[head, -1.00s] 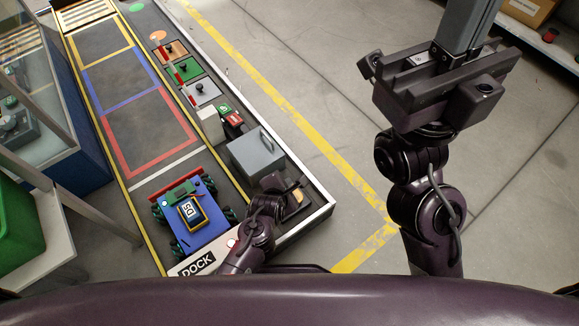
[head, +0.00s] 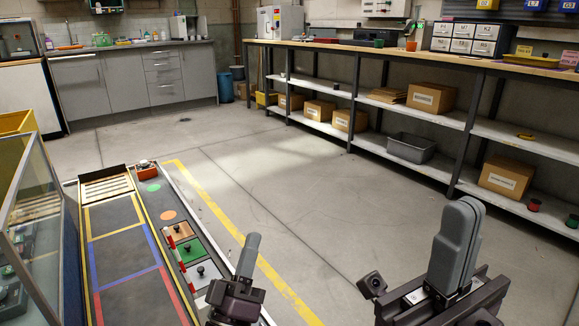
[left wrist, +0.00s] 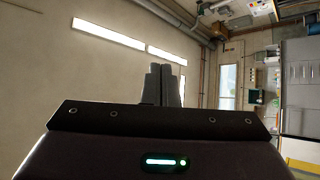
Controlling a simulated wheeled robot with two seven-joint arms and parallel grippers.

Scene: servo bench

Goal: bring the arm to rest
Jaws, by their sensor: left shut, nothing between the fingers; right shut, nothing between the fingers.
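My left gripper (head: 251,242) stands near the bottom middle of the head view, fingers pointing up in front of the bench's right edge. Its fingers are shut and empty. In the left wrist view its two grey fingers (left wrist: 164,72) stand side by side against a pale wall. My right gripper (head: 466,208) is at the lower right of the head view, pointing up over the floor, also shut and empty. The bench (head: 128,302) with its yellow, blue and red outlined zones runs along the lower left.
A glass-sided case (head: 32,200) stands at the left. Shelving with cardboard boxes (head: 431,98) lines the right back, and grey cabinets (head: 130,80) the left back. The floor (head: 290,180) between is clear.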

